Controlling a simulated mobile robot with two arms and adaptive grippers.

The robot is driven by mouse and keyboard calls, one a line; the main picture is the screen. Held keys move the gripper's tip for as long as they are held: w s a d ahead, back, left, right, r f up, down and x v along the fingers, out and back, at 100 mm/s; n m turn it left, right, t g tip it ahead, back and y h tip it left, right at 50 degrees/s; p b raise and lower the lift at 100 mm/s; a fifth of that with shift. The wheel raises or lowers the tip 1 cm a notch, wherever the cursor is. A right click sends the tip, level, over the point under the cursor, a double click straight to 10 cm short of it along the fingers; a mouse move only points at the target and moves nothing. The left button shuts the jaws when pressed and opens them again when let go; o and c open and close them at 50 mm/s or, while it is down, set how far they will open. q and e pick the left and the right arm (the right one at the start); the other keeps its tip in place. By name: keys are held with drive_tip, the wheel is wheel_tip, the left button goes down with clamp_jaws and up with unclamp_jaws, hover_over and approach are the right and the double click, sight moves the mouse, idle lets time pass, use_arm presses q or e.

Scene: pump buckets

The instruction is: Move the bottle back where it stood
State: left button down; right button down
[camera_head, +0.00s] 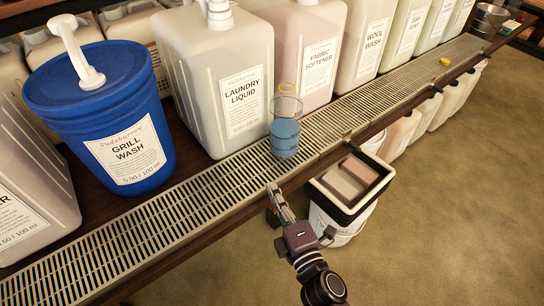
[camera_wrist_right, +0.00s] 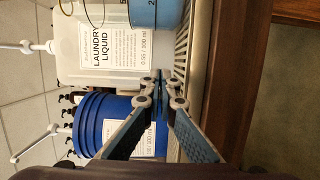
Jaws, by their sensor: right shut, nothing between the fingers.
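A clear cylindrical bottle (camera_head: 285,137) with blue liquid stands upright on the slotted drip grate, in front of the white laundry liquid jug (camera_head: 222,82). A yellow ring shows at its top. My right gripper (camera_head: 274,190) is shut and empty at the shelf's front edge, nearer than the bottle and apart from it. In the right wrist view, which is turned sideways, the bottle's blue lower part (camera_wrist_right: 155,13) is at the top edge, beyond the closed fingertips (camera_wrist_right: 162,80). My left gripper is not in view.
The grate (camera_head: 150,222) runs along the shelf front, bare left of the bottle. A blue grill wash bucket (camera_head: 100,115) with a white pump stands behind it. A small yellow object (camera_head: 445,61) lies on the grate farther right.

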sight(272, 165)
drive_tip(key=x, duration=0.9)
drive_tip(key=shift+w+a, duration=0.15)
drive_tip(key=shift+w, duration=0.2)
drive_tip(key=w+d+p, duration=0.1)
drive_tip(key=w+d, duration=0.1)
drive_tip(key=shift+d, duration=0.25)
drive_tip(key=shift+w+d, duration=0.25)
drive_tip(key=shift+d, duration=0.1)
